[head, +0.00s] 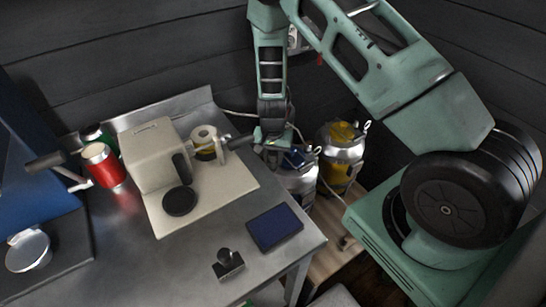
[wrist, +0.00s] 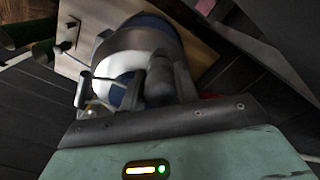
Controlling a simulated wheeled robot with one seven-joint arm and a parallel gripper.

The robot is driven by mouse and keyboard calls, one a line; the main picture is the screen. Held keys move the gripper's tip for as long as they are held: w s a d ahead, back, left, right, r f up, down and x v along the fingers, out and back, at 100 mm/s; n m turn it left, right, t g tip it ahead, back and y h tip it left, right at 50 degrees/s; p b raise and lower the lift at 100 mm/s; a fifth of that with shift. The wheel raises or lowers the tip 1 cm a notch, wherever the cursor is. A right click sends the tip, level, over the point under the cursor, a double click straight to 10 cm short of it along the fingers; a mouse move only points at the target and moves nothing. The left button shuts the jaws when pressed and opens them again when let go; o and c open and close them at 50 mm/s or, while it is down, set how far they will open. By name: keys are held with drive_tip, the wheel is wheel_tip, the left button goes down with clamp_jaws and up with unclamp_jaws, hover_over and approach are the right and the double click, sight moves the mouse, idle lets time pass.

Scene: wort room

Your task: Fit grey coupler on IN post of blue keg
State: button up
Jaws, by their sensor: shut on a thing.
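The blue keg (head: 302,181) stands on the floor-level board just past the table's right edge. Its steel body and part of its blue top show in the head view. In the wrist view the keg (wrist: 152,24) fills the upper middle, with a dark rim and a pale dome. My gripper (head: 284,147) is over the keg's top on its near-left side. It is shut on the grey coupler, which the fingers (wrist: 163,82) mostly hide. The IN post is not clearly seen, and I cannot tell whether the coupler touches it.
A yellow keg (head: 340,153) stands close to the right of the blue one. The steel table (head: 205,262) holds a beige machine (head: 147,155), a red can (head: 103,165), a dark tablet (head: 274,227) and a black tamper-like tool (head: 228,264). A thin hose runs near the kegs.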

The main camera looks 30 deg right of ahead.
drive_tip(key=shift+s+f+b, duration=0.3)
drive_tip(key=shift+f+b, duration=0.4)
drive_tip(key=shift+f, duration=0.25)
idle(0.7)
drive_tip(key=o, duration=1.6)
drive_tip(key=shift+w+r+p, duration=0.2)
drive_tip(key=shift+r+p, duration=1.2)
drive_tip(key=shift+r, duration=0.35)
drive_tip(key=shift+r+p, duration=1.45)
drive_tip(key=shift+r, duration=0.55)
